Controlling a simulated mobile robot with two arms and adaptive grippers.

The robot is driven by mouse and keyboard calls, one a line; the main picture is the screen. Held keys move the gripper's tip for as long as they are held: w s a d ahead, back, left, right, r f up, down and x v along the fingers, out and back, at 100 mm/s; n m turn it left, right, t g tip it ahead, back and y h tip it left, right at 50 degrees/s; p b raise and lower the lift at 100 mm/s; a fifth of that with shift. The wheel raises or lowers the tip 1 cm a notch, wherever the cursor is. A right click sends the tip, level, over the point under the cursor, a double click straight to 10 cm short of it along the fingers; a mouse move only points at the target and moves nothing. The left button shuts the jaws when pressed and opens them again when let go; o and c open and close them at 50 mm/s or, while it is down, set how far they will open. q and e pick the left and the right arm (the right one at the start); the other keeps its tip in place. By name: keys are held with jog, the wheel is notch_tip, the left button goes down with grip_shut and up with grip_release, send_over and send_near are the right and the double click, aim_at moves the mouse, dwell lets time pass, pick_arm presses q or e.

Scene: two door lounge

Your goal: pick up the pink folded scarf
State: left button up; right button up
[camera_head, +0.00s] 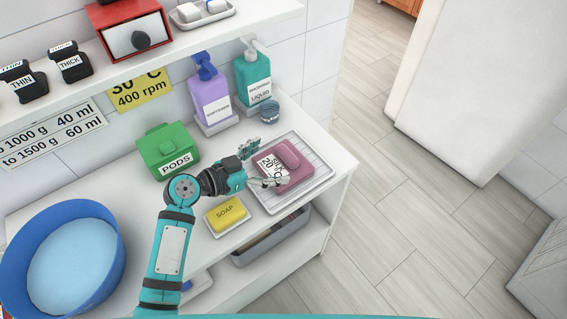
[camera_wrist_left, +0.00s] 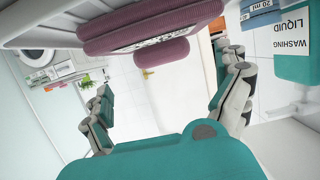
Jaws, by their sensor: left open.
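The pink folded scarf (camera_head: 297,163) lies on a white wire rack tray (camera_head: 318,183) at the right end of the counter, with a white label reading "SILK 20°C" on it. In the left wrist view the scarf (camera_wrist_left: 150,28) shows large at the top, just beyond my fingers. My left gripper (camera_head: 262,165) is open at the scarf's left side, its fingers apart; in the left wrist view the open left gripper (camera_wrist_left: 165,95) has nothing between its fingertips. I cannot tell whether a finger touches the scarf. My right gripper is not in view.
A yellow soap (camera_head: 227,213) on a dish and a green pods box (camera_head: 168,150) stand close to my left arm. Purple (camera_head: 210,95) and teal (camera_head: 252,78) pump bottles and a small blue cap (camera_head: 269,111) stand behind. A blue basin (camera_head: 62,262) is at left. Open floor lies right.

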aim_at(282, 156)
pick_arm(q)
jog(key=shift+w+d+f, duration=0.1)
jog(key=shift+w+d, duration=0.2)
jog(key=x, duration=0.3)
jog(key=shift+w+d+f+b, duration=0.2)
jog(key=shift+w+b, duration=0.1)
jog(key=shift+b, duration=0.1)
jog(key=shift+w+d, duration=0.15)
jog(key=shift+d, duration=0.05)
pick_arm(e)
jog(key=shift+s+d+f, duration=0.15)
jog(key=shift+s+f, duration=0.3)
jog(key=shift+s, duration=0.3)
pick_arm(q)
jog(key=shift+c, duration=0.3)
jog(key=c, duration=1.3)
jog(key=shift+o, duration=0.2)
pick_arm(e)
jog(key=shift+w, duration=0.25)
pick_arm(q)
jog(key=shift+r, duration=0.1)
